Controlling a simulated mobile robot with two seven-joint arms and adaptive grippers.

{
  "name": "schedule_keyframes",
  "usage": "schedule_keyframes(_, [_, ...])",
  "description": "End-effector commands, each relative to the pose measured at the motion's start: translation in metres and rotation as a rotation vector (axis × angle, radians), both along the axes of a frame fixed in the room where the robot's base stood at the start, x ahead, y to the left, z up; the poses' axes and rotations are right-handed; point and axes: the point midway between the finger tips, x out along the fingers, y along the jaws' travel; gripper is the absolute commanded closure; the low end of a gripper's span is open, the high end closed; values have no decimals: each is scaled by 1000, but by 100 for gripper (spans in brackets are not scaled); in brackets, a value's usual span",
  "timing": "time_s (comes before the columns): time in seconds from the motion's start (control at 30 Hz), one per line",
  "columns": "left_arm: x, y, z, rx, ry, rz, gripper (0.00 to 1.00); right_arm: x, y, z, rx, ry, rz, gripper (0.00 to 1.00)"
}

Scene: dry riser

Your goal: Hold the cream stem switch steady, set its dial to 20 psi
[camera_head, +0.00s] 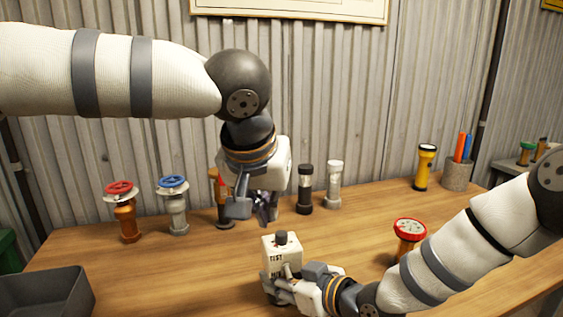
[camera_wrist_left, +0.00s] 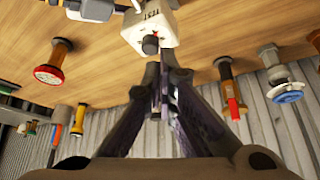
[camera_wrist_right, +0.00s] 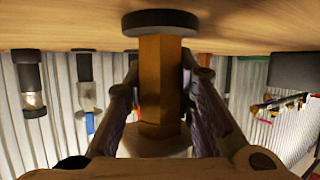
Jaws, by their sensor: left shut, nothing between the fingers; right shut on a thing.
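The cream stem switch (camera_head: 275,260) stands upright at the table's front middle, a boxy body marked TEST with a dark dial knob (camera_head: 281,238) on top. My right gripper (camera_head: 286,284) is shut on it. The right wrist view shows the fingers either side of its bronze hexagonal stem (camera_wrist_right: 160,85), with a dark round base (camera_wrist_right: 160,22). My left gripper (camera_head: 264,210) is shut and empty, above and behind the switch. In the left wrist view its closed fingertips (camera_wrist_left: 160,75) are close to the knob (camera_wrist_left: 150,45), seemingly apart from it. No dial reading is legible.
A yellow flashlight (camera_head: 425,165) and pen cup (camera_head: 458,174) are back right; a grey bin (camera_head: 45,290) is front left.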

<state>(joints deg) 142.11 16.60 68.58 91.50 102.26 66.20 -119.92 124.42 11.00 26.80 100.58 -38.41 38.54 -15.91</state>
Motion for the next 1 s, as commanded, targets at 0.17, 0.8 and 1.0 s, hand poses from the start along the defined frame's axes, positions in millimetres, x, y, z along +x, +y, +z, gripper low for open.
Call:
schedule_keyframes(0.17, [0,0,1,0,1,0,100,0,0,-1,-1,2,1,100])
schedule_keyframes(0.8, [-1,-25,-40,-1,3,-1,100,0,0,-1,0,1,1,100])
schedule_keyframes(1.0, [-1,-25,-58,-1,1,0,100,0,0,-1,-1,2,1,100])
